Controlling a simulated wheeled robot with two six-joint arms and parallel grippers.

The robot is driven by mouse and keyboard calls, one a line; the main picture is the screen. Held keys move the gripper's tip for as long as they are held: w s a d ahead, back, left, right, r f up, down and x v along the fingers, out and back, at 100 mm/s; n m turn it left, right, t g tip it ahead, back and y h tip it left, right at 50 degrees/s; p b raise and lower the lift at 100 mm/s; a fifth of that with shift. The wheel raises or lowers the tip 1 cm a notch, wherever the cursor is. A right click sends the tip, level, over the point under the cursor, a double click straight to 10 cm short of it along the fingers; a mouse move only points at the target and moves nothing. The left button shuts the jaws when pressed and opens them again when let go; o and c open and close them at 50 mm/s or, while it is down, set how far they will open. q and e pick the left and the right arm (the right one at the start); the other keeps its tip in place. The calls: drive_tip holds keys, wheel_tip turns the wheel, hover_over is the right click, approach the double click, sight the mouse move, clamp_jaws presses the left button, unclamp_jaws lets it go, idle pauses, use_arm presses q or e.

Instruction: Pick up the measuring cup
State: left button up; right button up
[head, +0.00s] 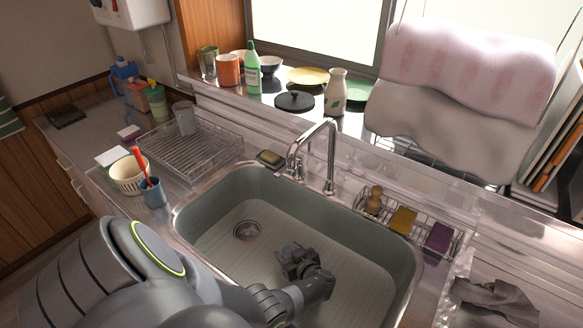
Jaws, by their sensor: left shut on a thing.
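A clear, greyish cup (184,118), which looks like the measuring cup, stands at the back left of the wire dish rack (190,150). My left gripper (290,254) is low over the sink basin (345,262), well to the right of and nearer than that cup. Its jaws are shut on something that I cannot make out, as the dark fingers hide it. My right gripper is not in view.
A cream basket (128,174) and a blue cup (152,192) with a red-handled item stand left of the sink. The faucet (326,160) rises behind the basin. A wire caddy (410,226) holds sponges at right. A green bottle (252,70) stands on the sill.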

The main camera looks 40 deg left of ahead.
use_arm(q)
drive_tip(key=shift+c, duration=0.5)
drive_tip(key=shift+r, duration=0.3)
drive_tip(key=shift+r+p, duration=0.6)
drive_tip(key=shift+r, duration=0.3)
wheel_tip(320, 180, up, 7)
drive_tip(key=p, duration=0.1)
drive_tip(key=shift+r+p, duration=0.2)
drive_tip(key=shift+p, duration=0.1)
drive_tip(key=shift+r, duration=0.15)
